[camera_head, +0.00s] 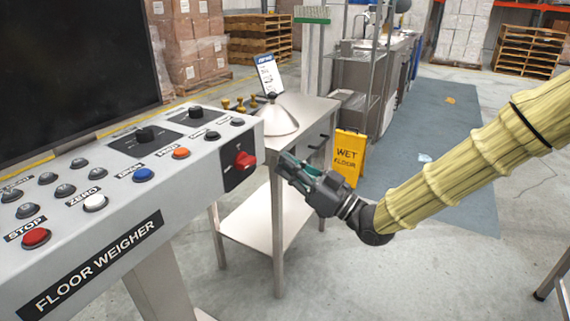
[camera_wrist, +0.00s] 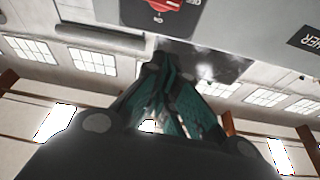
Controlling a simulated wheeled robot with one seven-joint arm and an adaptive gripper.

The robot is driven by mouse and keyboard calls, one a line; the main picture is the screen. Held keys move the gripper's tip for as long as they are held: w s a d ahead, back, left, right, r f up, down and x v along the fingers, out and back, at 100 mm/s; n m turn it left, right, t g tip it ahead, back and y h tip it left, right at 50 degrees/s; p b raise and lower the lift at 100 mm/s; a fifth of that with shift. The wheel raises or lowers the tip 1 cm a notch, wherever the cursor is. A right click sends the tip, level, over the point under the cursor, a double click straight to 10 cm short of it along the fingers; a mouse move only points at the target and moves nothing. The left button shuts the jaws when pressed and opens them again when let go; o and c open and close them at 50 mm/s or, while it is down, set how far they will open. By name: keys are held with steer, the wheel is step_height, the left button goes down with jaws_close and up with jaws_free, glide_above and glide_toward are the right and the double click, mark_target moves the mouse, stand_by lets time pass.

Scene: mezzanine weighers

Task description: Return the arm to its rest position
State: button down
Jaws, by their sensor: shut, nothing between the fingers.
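My gripper (camera_head: 292,170) shows in the head view at the end of my arm, which wears a pale yellow sleeve and reaches in from the right. It is shut and empty, its fingertips pointing left, a little apart from the floor weigher panel (camera_head: 110,235). The red rotary switch (camera_head: 245,160) on the panel's right end is just left of the fingertips. In the wrist view my gripper (camera_wrist: 172,62) points up towards the panel's underside, with the red switch (camera_wrist: 165,5) at the top edge.
A steel table (camera_head: 312,108) with a metal cone (camera_head: 270,122) stands behind my gripper. A yellow wet floor sign (camera_head: 347,156) stands on the floor behind it. The panel bears several buttons, including a red stop button (camera_head: 36,237). Open floor lies below my arm.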

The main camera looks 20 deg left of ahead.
steer(key=d+f+m+t+h, duration=0.2)
steer(key=d+f+m+h, duration=0.2)
steer(key=f, duration=0.8)
steer(key=d+f+m+t+h, duration=0.1)
steer(key=d+f+m+h, duration=0.25)
steer(key=f, duration=0.85)
steer(key=s+d+f+m+g+h, duration=0.1)
steer(key=s+d+f+h, duration=0.3)
steer(key=f, duration=0.3)
steer(key=s+d+f+m+g+h, duration=0.1)
steer(key=s+d+f+m, duration=0.1)
steer(key=s+d+f, duration=0.35)
steer(key=s+d+f+m+g+h, duration=0.1)
steer(key=s+d+f+h, duration=0.2)
steer(key=d+f, duration=0.45)
steer(key=s+d+f+m+g+h, duration=0.1)
steer(key=s+d+f+g+h, duration=0.1)
steer(key=s+d+f, duration=0.4)
steer(key=s+d+f+m+g+h, duration=0.15)
steer(key=s+d, duration=0.25)
steer(key=s, duration=0.4)
steer(key=s+d+f+g+h, duration=0.2)
steer(key=s+d+f, duration=0.25)
steer(key=s, duration=0.25)
step_height(320, 180, up, 18)
steer(key=d+p, duration=0.1)
steer(key=p, duration=1.6)
steer(key=shift+s+r, duration=0.2)
steer(key=shift+s, duration=0.1)
